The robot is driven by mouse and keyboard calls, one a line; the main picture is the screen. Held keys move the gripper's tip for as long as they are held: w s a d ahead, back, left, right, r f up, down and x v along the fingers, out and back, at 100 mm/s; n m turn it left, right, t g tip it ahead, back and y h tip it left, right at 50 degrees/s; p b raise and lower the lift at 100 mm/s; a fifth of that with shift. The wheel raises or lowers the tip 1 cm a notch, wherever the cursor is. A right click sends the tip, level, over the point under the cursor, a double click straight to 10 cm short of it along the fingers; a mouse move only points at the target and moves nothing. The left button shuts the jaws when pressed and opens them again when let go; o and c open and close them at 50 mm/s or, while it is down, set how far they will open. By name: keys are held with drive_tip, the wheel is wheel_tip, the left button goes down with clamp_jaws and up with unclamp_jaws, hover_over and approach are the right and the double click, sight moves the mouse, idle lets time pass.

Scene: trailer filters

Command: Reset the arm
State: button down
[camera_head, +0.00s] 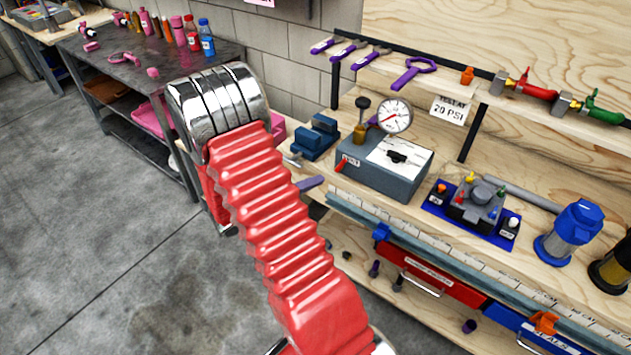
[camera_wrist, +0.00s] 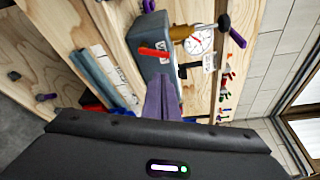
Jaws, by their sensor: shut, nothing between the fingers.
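My gripper (camera_wrist: 163,82) shows in the wrist view as two purple fingers pressed together, with nothing between them. They point at the grey gauge box (camera_wrist: 152,48), overlapping its lower part in the picture; I cannot tell whether they touch it. In the head view my red, ribbed arm with a chrome joint crosses the middle of the picture and hides most of the gripper. A short purple tip shows just right of the arm, in front of the workbench (camera_head: 345,185).
The gauge box (camera_head: 385,168) with a round dial (camera_head: 394,117) stands on the bench, beside a blue vise (camera_head: 316,138). A blue tray with fittings (camera_head: 470,208) and a blue-capped filter (camera_head: 568,232) stand farther right. A dark table (camera_head: 150,62) holds bottles. Bare concrete floor lies left.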

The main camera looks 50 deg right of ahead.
idle(0.5)
drive_tip(key=s+a+f+m+g+y, duration=0.35)
drive_tip(key=s+m, duration=0.25)
drive_tip(key=m, duration=0.3)
drive_tip(key=s+a+r+m+t+y, duration=0.1)
drive_tip(key=s+a+m+y, duration=0.15)
drive_tip(key=a+m, duration=0.3)
drive_tip(key=s+a+r+m+y, duration=0.2)
drive_tip(key=a+m+y, duration=0.15)
drive_tip(key=m, duration=0.25)
drive_tip(key=a+r+m+t+y, duration=0.6)
drive_tip(key=a+r+m+t, duration=0.3)
drive_tip(key=a+r, duration=1.1)
drive_tip(key=shift+s+a+r+t+y, duration=0.2)
drive_tip(key=shift+a+t+y, duration=0.15)
drive_tip(key=shift+t, duration=0.8)
drive_tip(key=c, duration=2.5)
unclamp_jaws()
